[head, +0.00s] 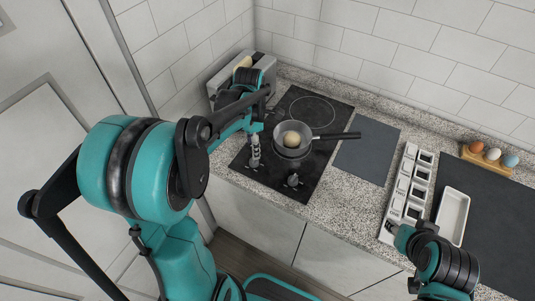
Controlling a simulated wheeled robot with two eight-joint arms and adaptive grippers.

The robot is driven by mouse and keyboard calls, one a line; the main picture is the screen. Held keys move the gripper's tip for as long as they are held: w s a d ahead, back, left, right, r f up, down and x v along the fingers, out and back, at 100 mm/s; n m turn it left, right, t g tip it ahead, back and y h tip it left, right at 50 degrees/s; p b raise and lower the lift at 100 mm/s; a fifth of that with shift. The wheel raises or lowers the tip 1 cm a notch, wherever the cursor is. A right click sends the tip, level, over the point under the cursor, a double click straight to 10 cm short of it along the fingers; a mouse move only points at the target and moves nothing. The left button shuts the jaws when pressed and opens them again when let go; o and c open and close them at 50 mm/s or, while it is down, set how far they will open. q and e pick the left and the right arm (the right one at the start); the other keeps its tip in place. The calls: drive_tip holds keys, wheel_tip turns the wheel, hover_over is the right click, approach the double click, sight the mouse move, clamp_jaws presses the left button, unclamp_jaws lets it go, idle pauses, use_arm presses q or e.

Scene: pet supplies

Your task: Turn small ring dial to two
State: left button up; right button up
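The black hob (283,108) sits on the granite counter. Its larger ring (312,110) is bare at the back. A small pan (292,152) holding a pale egg (291,138) stands on the nearer ring. One dial (293,181) shows at the hob's front, below the pan. My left gripper (254,164) points down at the hob's front left, at about where a second dial would be; it hides that spot. I cannot tell whether its fingers are open or shut. Dial markings are too small to read. My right gripper (391,228) is beside the white block rack, its fingers unclear.
The pan's black handle (338,136) points right over a dark mat (366,150). A white rack (407,190) with several compartments, a white dish (453,214) and a wooden egg holder (487,160) stand right. A toaster-like box (222,84) is behind my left arm.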

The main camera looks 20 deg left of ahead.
use_arm(q)
wheel_tip(320, 180, down, 7)
drive_tip(key=shift+f+b, duration=0.15)
drive_tip(key=shift+b, duration=1)
drive_tip(key=shift+s, duration=0.1)
clamp_jaws()
